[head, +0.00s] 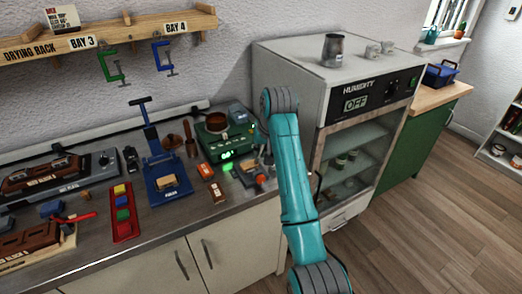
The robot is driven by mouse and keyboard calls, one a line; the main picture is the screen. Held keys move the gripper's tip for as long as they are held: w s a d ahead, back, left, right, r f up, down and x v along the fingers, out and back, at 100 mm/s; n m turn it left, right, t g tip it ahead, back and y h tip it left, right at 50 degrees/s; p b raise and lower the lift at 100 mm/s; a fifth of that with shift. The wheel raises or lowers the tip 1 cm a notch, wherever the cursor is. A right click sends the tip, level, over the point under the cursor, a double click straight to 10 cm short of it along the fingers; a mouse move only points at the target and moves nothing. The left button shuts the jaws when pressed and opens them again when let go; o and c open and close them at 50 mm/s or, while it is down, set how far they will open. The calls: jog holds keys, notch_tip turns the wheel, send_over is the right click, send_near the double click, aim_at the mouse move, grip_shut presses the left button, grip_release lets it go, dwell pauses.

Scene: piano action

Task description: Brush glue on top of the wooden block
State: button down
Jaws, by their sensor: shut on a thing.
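My teal arm stands in front of the workbench. My gripper (263,160) is small and mostly hidden beside the arm link, over the bench's right end. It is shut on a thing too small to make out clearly. A green heater (222,148) with a lit green display carries a brown pot (216,122), just left of my gripper. A tan wooden block (166,182) lies on the base of a blue press (160,160). Small tools and an orange-red piece (260,180) lie near my gripper. I cannot tell whether another wooden block is among them.
A red tray (123,215) holds coloured blocks. A humidity cabinet (345,110) marked OFF stands to the right. A drying rack (100,38) with green and blue clamps hangs above. Floor at right is clear.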

jog(key=a, duration=0.1)
jog(key=s+a, duration=0.2)
jog(key=shift+s+a+f, duration=0.15)
jog(key=shift+s+a, duration=0.1)
jog(key=shift+a, duration=0.05)
dwell(0.4)
jog(key=shift+w+d, duration=0.65)
jog(key=shift+d, duration=0.3)
jog(key=shift+w+d, duration=0.65)
jog(key=shift+d, duration=0.25)
jog(key=shift+a, duration=0.1)
jog(key=s+a, duration=0.2)
jog(key=a, duration=0.1)
jog(key=shift+s+a, duration=0.25)
jog(key=shift+s, duration=0.05)
